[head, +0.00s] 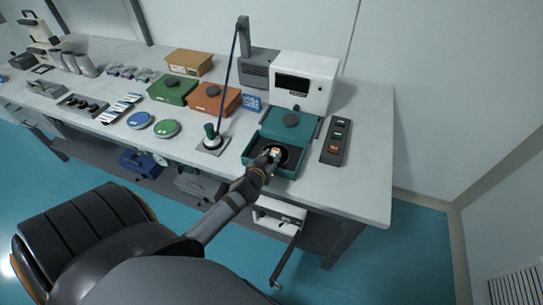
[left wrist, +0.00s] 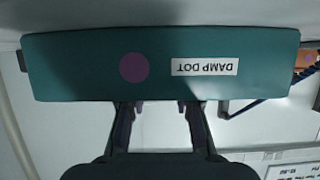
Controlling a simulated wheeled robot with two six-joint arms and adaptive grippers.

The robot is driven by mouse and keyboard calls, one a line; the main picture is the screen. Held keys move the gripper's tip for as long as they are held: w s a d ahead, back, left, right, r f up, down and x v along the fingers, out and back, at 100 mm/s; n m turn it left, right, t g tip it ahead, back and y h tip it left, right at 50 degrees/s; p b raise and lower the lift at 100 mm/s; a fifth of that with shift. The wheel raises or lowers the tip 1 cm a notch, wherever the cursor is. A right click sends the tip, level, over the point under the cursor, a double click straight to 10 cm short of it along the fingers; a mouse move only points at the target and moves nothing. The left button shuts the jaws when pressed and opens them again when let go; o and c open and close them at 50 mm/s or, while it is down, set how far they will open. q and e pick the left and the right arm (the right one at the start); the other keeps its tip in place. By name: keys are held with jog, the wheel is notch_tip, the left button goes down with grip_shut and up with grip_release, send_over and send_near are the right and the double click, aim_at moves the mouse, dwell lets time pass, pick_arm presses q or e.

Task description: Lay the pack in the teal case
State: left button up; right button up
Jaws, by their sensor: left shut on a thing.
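The teal case (head: 256,160) stands at the front of the table with its lid (head: 291,136) raised at the back. A dark round patch shows inside it. My left gripper (head: 273,154) reaches into the open case from the front and is shut on the pack (head: 276,151), of which only a small pale and orange part shows. In the left wrist view a teal panel (left wrist: 100,65) with a purple dot and a "DAMP DOT" label spans the picture and covers the fingertips of my gripper (left wrist: 160,105). Whether the pack touches the case floor is hidden. My right gripper is not in view.
A white instrument (head: 305,82) stands behind the case. A dark block with coloured buttons (head: 336,142) is to its right. The table's right end (head: 370,180) is clear.

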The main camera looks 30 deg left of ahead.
pick_arm(q)
jog(key=shift+f, duration=0.1)
jog(key=shift+f, duration=0.15)
jog(key=o, duration=0.8)
jog(key=shift+o, duration=0.2)
jog(key=b+v, duration=0.1)
jog(key=v, duration=1.1)
